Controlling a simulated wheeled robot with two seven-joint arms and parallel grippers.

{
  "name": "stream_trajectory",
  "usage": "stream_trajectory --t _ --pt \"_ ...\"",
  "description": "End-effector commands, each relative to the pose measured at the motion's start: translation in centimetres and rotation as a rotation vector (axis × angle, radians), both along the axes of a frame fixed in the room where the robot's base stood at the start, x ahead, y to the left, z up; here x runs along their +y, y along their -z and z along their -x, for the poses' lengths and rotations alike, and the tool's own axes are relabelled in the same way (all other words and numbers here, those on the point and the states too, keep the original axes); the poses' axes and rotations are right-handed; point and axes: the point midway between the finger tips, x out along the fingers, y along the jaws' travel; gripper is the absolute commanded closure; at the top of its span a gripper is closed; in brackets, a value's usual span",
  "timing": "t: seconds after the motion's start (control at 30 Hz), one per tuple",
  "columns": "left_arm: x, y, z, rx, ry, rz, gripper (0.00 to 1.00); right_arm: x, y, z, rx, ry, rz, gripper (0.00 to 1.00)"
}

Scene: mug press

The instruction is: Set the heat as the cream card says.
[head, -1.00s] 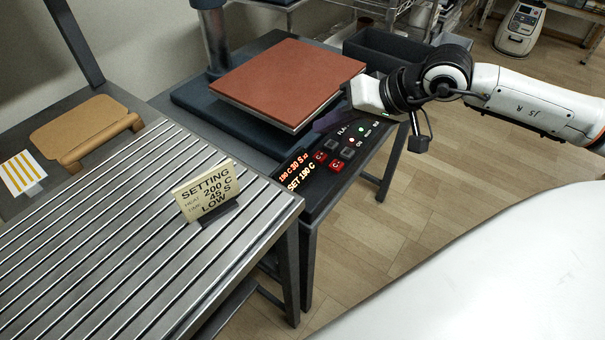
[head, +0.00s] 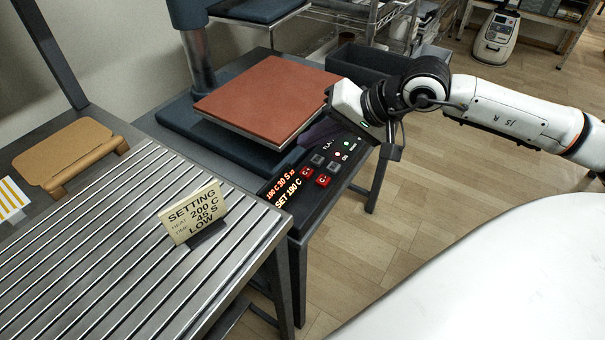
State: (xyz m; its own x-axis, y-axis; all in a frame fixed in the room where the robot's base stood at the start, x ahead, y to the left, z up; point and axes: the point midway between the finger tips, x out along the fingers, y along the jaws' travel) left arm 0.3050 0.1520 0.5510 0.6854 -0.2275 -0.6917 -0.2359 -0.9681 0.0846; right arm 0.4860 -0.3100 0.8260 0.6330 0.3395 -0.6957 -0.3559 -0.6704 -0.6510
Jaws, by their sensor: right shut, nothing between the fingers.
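The cream card (head: 193,211) stands tilted on the slatted metal table and reads SETTING, HEAT 200 C, TIME 45 S, LOW. The press's control panel (head: 300,208) has a lit display (head: 283,188); its lower line seems to read SET 180 C, in small characters. Two red buttons marked C, the upper (head: 307,172) and the lower (head: 323,180), sit beside the display. Two dark buttons (head: 317,160) are just behind them. My right gripper (head: 325,124) is shut and empty by the press plate's right edge, beyond the buttons; its fingertips are hard to make out. My left gripper is out of view.
The press's red-brown plate (head: 265,98) lies beside my right gripper, with the press column (head: 192,45) behind. A dark bin (head: 365,63) stands beyond. A tan board (head: 75,150) and a yellow-striped card (head: 12,198) are at left. Floor is open at right.

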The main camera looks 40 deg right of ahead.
Motion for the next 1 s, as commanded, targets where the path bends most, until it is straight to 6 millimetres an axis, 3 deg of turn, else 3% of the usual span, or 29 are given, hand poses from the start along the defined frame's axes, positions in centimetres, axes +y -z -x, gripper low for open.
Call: stream_trajectory --t 1.0 --pt "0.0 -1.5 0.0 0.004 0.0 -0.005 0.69 0.0 -3.0 0.0 0.803 1.644 -1.498 1.0"
